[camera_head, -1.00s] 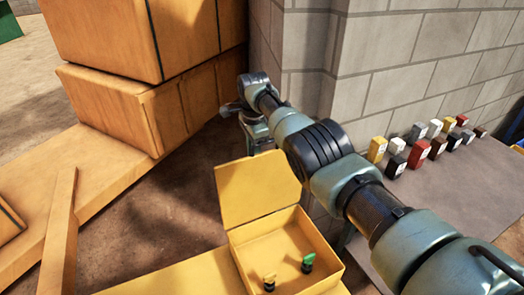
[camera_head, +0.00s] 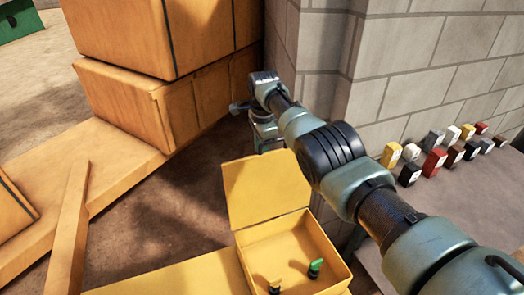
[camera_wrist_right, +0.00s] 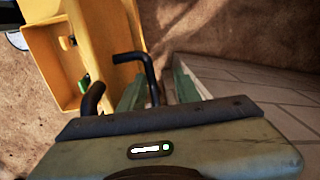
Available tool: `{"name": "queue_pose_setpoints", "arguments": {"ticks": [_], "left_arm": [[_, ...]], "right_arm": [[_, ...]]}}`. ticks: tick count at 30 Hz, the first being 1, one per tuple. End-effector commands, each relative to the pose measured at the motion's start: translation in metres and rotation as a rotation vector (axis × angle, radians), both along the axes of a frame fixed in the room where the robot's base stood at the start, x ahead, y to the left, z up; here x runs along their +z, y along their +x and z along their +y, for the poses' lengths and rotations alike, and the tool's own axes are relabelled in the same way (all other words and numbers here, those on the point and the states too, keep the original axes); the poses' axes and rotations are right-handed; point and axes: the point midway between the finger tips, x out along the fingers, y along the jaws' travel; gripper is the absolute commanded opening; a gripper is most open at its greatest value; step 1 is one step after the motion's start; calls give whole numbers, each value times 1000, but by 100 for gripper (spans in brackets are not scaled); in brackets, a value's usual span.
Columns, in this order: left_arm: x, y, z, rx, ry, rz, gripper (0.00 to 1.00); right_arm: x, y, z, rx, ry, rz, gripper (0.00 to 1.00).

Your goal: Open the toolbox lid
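The yellow toolbox (camera_head: 340,266) stands open in the head view. Its lid (camera_head: 265,190) is raised and tilted back on the far side. The toolbox (camera_wrist_right: 38,70) and lid (camera_wrist_right: 108,30) also show at the left of the right wrist view. My right arm reaches in from the right, past the toolbox. In the head view the fingertips are mostly hidden behind the lid. My left gripper is not in view.
Two small items, one with a green top (camera_head: 315,268) and one yellow (camera_head: 274,286), stand inside the toolbox. Large orange-yellow blocks (camera_head: 150,110) rise at the back left. A grey block wall (camera_head: 430,70) and a table with several small boxes (camera_head: 436,163) are at right.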

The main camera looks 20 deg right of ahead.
Motion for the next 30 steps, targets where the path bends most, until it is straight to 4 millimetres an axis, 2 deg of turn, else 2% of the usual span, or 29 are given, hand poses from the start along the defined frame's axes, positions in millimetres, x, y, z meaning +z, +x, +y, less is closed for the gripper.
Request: {"name": "queue_pose_setpoints", "arguments": {"ticks": [1, 5, 10, 21, 30], "left_arm": [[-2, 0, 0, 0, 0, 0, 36], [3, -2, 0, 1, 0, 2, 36], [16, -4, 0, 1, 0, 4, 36], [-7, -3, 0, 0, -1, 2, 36], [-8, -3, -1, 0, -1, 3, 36]], "right_arm": [[-17, -7, 1, -1, 1, 26, 33], [-10, -8, 1, -1, 2, 25, 33], [12, -8, 1, 1, 2, 17, 33], [71, -10, 2, 0, 0, -5, 33], [82, -11, 1, 0, -1, -5, 33]]}}
